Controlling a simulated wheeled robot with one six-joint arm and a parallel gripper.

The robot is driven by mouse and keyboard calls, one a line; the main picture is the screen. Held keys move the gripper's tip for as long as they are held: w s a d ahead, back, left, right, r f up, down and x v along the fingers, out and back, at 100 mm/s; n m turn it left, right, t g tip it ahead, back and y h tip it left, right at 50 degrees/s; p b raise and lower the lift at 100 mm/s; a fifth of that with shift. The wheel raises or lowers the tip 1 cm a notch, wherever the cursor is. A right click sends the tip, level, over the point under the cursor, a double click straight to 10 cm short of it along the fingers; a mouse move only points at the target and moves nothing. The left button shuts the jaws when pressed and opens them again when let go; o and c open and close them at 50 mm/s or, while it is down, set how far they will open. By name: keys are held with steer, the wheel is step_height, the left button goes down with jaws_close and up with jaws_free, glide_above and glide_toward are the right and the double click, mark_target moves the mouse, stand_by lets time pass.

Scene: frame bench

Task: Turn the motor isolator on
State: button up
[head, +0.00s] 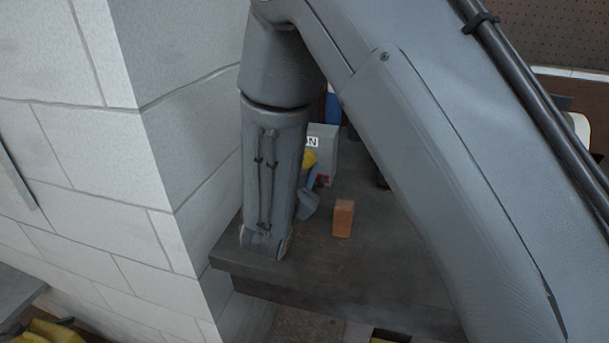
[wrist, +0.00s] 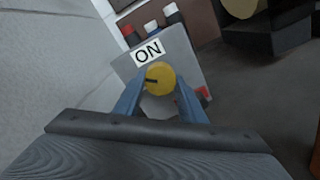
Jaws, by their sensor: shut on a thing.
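The motor isolator is a grey box (wrist: 185,48) with a white ON label (wrist: 148,51) and a round yellow knob (wrist: 160,76). In the wrist view the knob sits between the two blue fingers of my gripper (wrist: 161,88), which is shut on it. A dark mark on the knob points left in that view. In the head view the box (head: 325,150) stands on the dark bench, and my arm hides its left part. Only a bit of the yellow knob shows there, and my gripper (head: 312,180) is mostly hidden behind my arm.
An orange-brown block (head: 343,218) stands on the bench (head: 320,262) in front of the box. A pale block wall (head: 160,130) rises close on the left. Several bottles stand behind the box in the wrist view. The bench front is otherwise mostly clear.

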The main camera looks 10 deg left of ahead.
steer(key=m+b, duration=0.3)
steer(key=b, duration=0.2)
steer(key=m+b, duration=0.3)
steer(key=b, duration=0.2)
steer(key=shift+w+f+m+b, duration=0.1)
steer(key=shift+f+m+b, duration=0.1)
steer(key=shift+m+b, duration=0.15)
steer(key=m+b, duration=0.3)
steer(key=b, duration=0.3)
steer(key=shift+r+b, duration=0.1)
steer(key=shift+b, duration=0.25)
steer(key=shift+m+b, duration=0.3)
steer(key=shift+m, duration=0.05)
steer(key=shift+r+m+b, duration=0.15)
steer(key=shift+m+b, duration=0.15)
steer(key=shift+b, duration=0.2)
steer(key=o, duration=1)
steer(key=shift+o, duration=0.2)
steer(key=shift+s, duration=0.2)
steer(key=s, duration=0.5)
steer(key=s+a, duration=0.1)
steer(key=s, duration=0.1)
steer(key=shift+s, duration=0.3)
